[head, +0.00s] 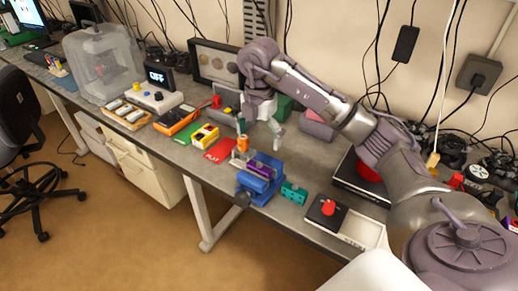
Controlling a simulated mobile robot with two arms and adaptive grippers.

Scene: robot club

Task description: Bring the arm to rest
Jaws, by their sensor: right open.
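My right arm reaches in from the right edge over the bench, with its gripper (261,142) pointing down above the bench behind the blue vise. The fingers are spread apart and nothing shows between them. A blue vise (254,184) with a purple piece (259,169) in its jaws stands just in front of and below the gripper. My left gripper is not in view.
A teal block (294,192) and a black box with a red knob (327,208) sit right of the vise. Cables (455,155) crowd the back right.

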